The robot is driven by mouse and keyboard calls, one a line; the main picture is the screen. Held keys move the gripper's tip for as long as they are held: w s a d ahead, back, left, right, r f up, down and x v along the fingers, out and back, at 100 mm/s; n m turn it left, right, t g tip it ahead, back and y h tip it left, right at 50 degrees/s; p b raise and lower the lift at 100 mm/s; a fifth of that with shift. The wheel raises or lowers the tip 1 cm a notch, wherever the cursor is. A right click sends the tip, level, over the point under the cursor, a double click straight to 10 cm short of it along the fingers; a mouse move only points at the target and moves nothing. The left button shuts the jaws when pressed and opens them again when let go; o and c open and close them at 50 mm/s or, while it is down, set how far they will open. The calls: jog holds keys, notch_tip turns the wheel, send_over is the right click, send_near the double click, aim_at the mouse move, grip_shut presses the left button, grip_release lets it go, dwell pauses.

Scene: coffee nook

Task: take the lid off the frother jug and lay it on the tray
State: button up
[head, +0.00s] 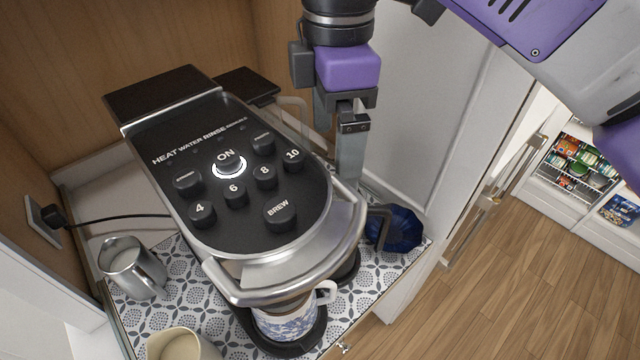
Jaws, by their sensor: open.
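My gripper (345,165) points down at the right of the coffee machine, beside the cabinet's white side panel. Its jaws are apart, and I see nothing between them; the fingertips are partly hidden behind the machine's front rim. A dark blue ribbed round vessel (400,230) with a dark handle stands below and right of the gripper. I cannot tell whether it is the frother jug or whether a lid is on it. A steel jug (133,268) with an open top and pale liquid inside stands at the left. A patterned grey-and-white tray or mat (190,312) lies under these things.
The large black and silver coffee machine (230,190) fills the middle. A blue-and-white mug (285,318) stands under its front. A cream jug (180,345) is at the bottom edge. A black cord (120,217) runs to the left wall. The patterned surface is bare between the jugs.

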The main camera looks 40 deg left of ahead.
aim_at(332, 189)
jog(key=shift+s+d+f+p, duration=0.1)
jog(key=shift+f+p, duration=0.4)
jog(key=shift+f, duration=1.3)
jog(key=shift+s+d+f+p, duration=0.1)
jog(key=shift+f+p, duration=0.35)
jog(key=shift+f, duration=1.3)
jog(key=c, duration=1.2)
